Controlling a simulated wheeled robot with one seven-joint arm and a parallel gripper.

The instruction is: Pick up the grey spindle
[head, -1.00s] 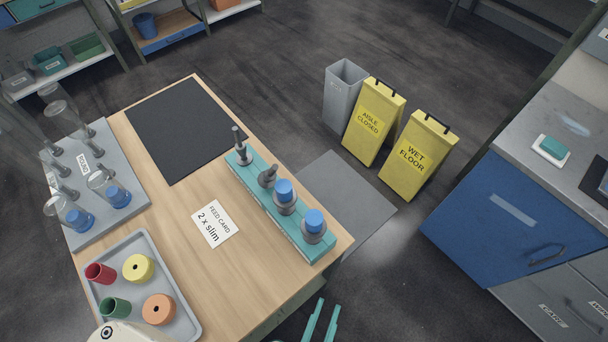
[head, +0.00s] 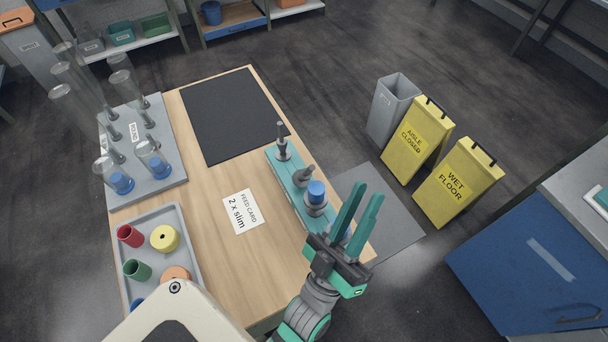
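A teal rack (head: 277,166) on the wooden table holds grey spindles in a row. The far one (head: 282,147) stands upright with a thin stem. The second (head: 303,176) is short and leans. The third (head: 315,208) carries a blue cap (head: 317,190). The near end of the rack is mostly hidden behind my gripper. My gripper (head: 368,193) has its two teal fingers apart, with nothing seen between them. It is at the rack's near right end, fingers pointing up in the picture. Whether it touches the rack cannot be told.
A feed card (head: 243,212) reading "2 x slim" lies left of the rack. A grey tray (head: 153,216) holds coloured cylinders. A grey board (head: 172,172) bears clear bottles, two with blue pieces. A black mat (head: 232,115) is bare. Yellow signs (head: 459,182) stand right.

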